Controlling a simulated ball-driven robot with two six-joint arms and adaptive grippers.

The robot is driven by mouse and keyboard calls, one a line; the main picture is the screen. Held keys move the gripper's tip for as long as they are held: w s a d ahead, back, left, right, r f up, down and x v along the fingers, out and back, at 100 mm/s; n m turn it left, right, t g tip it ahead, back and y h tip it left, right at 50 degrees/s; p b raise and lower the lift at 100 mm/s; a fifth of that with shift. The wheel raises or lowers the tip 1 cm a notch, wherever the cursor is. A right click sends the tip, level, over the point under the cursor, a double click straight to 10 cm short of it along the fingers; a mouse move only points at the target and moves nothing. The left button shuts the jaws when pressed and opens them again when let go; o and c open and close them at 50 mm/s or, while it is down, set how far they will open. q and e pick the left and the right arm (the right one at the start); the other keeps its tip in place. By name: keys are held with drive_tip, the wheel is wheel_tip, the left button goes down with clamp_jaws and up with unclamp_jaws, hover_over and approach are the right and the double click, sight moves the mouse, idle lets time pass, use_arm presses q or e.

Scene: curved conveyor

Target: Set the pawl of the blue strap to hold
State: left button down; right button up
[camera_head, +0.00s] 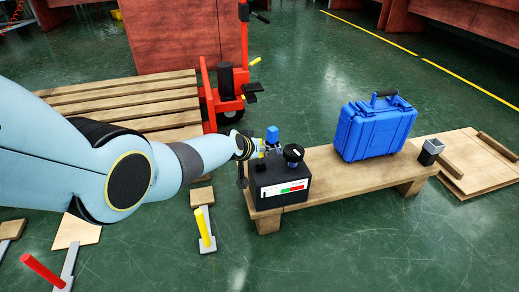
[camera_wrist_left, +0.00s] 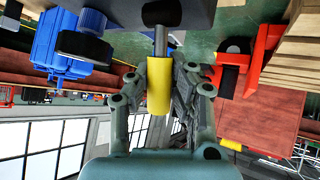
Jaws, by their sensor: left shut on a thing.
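No strap or pawl can be made out by name. A black box (camera_head: 283,182) with a white, green and red scale on its front stands at the left end of the bench. My left gripper (camera_head: 258,148) is at the box's upper left side. In the left wrist view it is shut on a yellow handle (camera_wrist_left: 159,88), which sits on a grey rod (camera_wrist_left: 160,42) leading to the box (camera_wrist_left: 180,12). My right gripper is out of view.
A wooden bench (camera_head: 340,177) carries a blue case (camera_head: 376,128) and a small grey-black box (camera_head: 431,152). A red machine (camera_head: 226,85) and wooden pallet (camera_head: 120,95) stand behind. Yellow (camera_head: 205,227) and red (camera_head: 42,270) levers stand on the floor. Front right floor is clear.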

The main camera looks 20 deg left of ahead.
use_arm(q)
drive_tip(key=shift+w+f+g, duration=0.1)
drive_tip(key=shift+g, duration=0.3)
drive_tip(key=c, duration=1.1)
unclamp_jaws()
drive_tip(key=v, duration=1.2)
drive_tip(key=shift+a, duration=0.2)
